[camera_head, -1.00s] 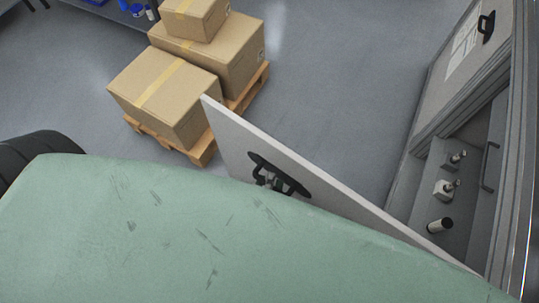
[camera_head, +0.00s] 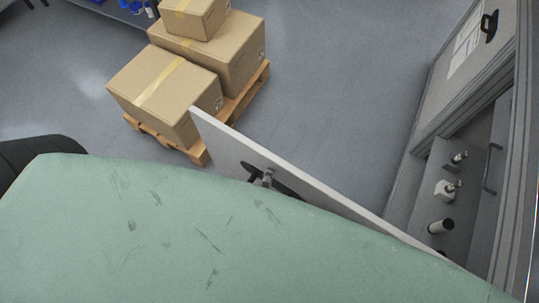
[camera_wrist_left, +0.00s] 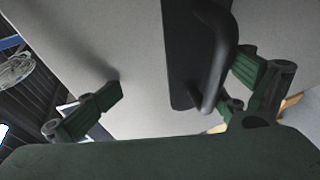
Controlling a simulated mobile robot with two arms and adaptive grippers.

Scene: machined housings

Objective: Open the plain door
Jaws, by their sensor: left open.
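The plain door (camera_head: 300,180) is a pale panel standing swung out from the cabinet at the right. Its black handle (camera_head: 288,188) shows in the head view, and in the left wrist view the handle (camera_wrist_left: 222,55) is a dark upright bar on a dark plate. My left gripper (camera_wrist_left: 180,80) is open, its green fingers on either side of the handle plate; the right finger is close to the bar, and I cannot tell whether it touches. In the head view a small grey part of it (camera_head: 267,177) shows at the handle. A large green surface of mine hides the door's lower part. My right gripper is out of view.
The open cabinet (camera_head: 425,195) holds several small bottles and parts on a shelf. Another cabinet door (camera_head: 447,85) with paper sheets and a black handle is shut above it. Cardboard boxes (camera_head: 165,90) on a wooden pallet (camera_head: 245,97) stand near the door's free edge. Grey floor (camera_head: 340,80) is clear between.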

